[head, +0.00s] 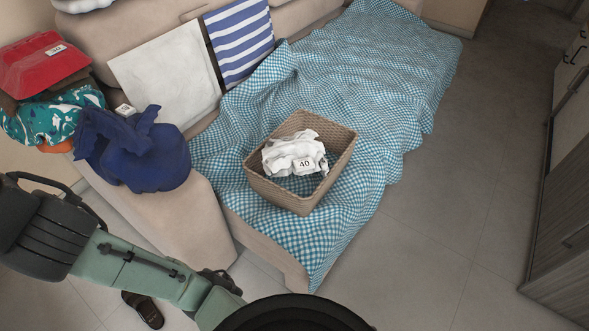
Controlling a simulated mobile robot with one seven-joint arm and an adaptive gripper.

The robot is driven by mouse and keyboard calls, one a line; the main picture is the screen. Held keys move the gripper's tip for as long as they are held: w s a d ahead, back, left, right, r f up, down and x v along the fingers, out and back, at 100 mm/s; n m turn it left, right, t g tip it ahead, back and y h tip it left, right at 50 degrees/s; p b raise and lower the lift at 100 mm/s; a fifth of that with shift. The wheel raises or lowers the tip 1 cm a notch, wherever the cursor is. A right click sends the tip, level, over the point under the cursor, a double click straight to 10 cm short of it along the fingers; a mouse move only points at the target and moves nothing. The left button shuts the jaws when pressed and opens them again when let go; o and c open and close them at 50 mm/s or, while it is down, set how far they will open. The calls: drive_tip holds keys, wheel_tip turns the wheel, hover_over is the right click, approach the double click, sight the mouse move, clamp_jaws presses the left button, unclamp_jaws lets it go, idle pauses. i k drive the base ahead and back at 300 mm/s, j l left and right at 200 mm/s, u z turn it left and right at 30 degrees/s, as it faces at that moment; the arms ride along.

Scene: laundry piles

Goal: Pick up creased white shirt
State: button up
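A crumpled white cloth (291,153), which looks like the creased white shirt, lies in a woven tan basket (278,195). A small tag reading 40 sits at its front right. The cloth rises near the basket's rim, and its lower folds are hidden. The basket stands on a blue-and-white checked blanket (375,75) spread over the sofa. My arm crosses the lower left, apart from the basket. My gripper is not in this view, so I cannot see its fingers.
A dark blue garment (140,150) lies on the sofa's left arm beside a pile with a red piece (40,65) on top. A dark slipper (143,308) lies below. Floor at right is clear.

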sight(299, 153)
drive_tip(key=l+u, duration=0.1)
drive_tip(key=u, duration=0.35)
drive_tip(key=l+u, duration=0.1)
drive_tip(key=u, duration=0.35)
drive_tip(key=i+l+u, duration=0.1)
drive_tip(key=u, duration=0.3)
drive_tip(key=l+u, duration=0.25)
drive_tip(key=k+l+u, duration=0.1)
drive_tip(key=l+u, duration=0.2)
drive_tip(key=l, duration=0.15)
drive_tip(key=k+l+u, duration=0.1)
drive_tip(key=l+u, duration=0.15)
drive_tip(key=k+l, duration=0.1)
drive_tip(key=l, duration=0.3)
drive_tip(key=k+l+u, duration=0.1)
drive_tip(key=l, duration=0.3)
drive_tip(key=k+l, duration=0.2)
drive_tip(key=l, duration=0.2)
drive_tip(key=k+l+u, duration=0.1)
drive_tip(key=l, duration=0.25)
drive_tip(key=k+l, duration=0.15)
drive_tip(key=l, duration=0.25)
